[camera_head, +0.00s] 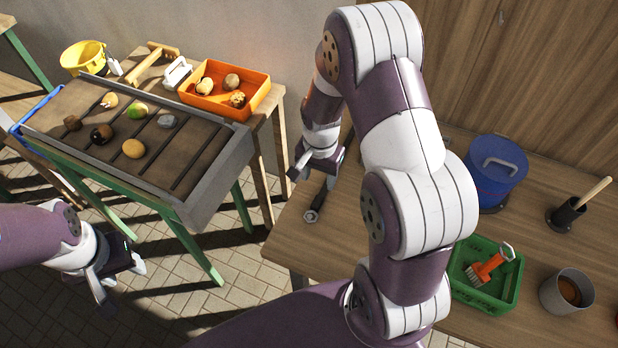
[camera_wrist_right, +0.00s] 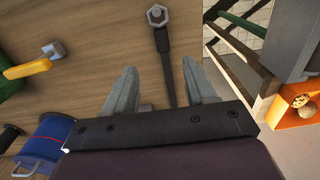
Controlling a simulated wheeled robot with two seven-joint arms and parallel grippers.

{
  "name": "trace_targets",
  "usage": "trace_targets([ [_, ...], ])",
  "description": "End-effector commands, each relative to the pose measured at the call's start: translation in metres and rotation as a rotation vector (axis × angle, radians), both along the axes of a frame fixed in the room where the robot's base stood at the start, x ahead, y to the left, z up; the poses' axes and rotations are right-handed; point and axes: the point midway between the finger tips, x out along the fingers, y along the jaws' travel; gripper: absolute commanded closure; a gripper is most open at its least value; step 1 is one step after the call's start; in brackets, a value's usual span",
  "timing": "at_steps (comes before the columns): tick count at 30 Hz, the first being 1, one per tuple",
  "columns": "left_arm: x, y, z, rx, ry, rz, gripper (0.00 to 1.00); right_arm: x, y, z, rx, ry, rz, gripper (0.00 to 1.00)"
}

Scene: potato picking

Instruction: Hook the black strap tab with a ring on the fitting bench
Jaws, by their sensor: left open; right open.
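The black strap tab (camera_head: 317,200) lies flat on the wooden bench (camera_head: 545,235), near its left edge, with a metal ring (camera_head: 310,216) at its near end. In the right wrist view the strap (camera_wrist_right: 166,62) runs between my right fingers and its ring (camera_wrist_right: 157,15) lies beyond the fingertips. My right gripper (camera_head: 314,176) is open above the strap's far part, and it also shows in the wrist view (camera_wrist_right: 158,70). Part of the strap is hidden by the gripper. My left gripper (camera_head: 122,284) is open and empty over the tiled floor at the lower left.
A blue lidded container (camera_head: 497,180), a black holder with a wooden handle (camera_head: 567,213), a green tray (camera_head: 463,290) with an orange-handled brush (camera_head: 488,268) and a grey cup (camera_head: 566,292) stand right. A sorting table (camera_head: 185,205) with several potatoes and an orange crate (camera_head: 223,108) stand left.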

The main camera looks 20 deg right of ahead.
Motion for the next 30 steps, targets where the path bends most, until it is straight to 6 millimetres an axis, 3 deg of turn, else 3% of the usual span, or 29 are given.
trace_targets([
  [9, 0.0, 0.0, 0.014, 0.0, 0.0, 0.0, 0.53, -0.002, 0.001, -0.071, 0.001, 0.006, 0.003, 0.45],
  [15, 0.0, 0.0, 0.019, 0.0, 0.0, 0.0, 0.53, -0.001, 0.001, -0.107, 0.0, 0.003, 0.003, 0.45],
  [26, 0.0, 0.0, 0.019, 0.0, 0.0, 0.0, 0.53, 0.0, 0.001, -0.119, 0.001, 0.001, 0.004, 0.45],
  [27, 0.0, 0.0, 0.019, 0.0, 0.0, 0.0, 0.53, 0.0, 0.001, -0.118, 0.001, 0.001, 0.004, 0.48],
  [30, 0.0, 0.0, 0.019, 0.0, 0.0, 0.0, 0.53, 0.0, 0.001, -0.118, 0.001, 0.001, 0.004, 0.8],
])
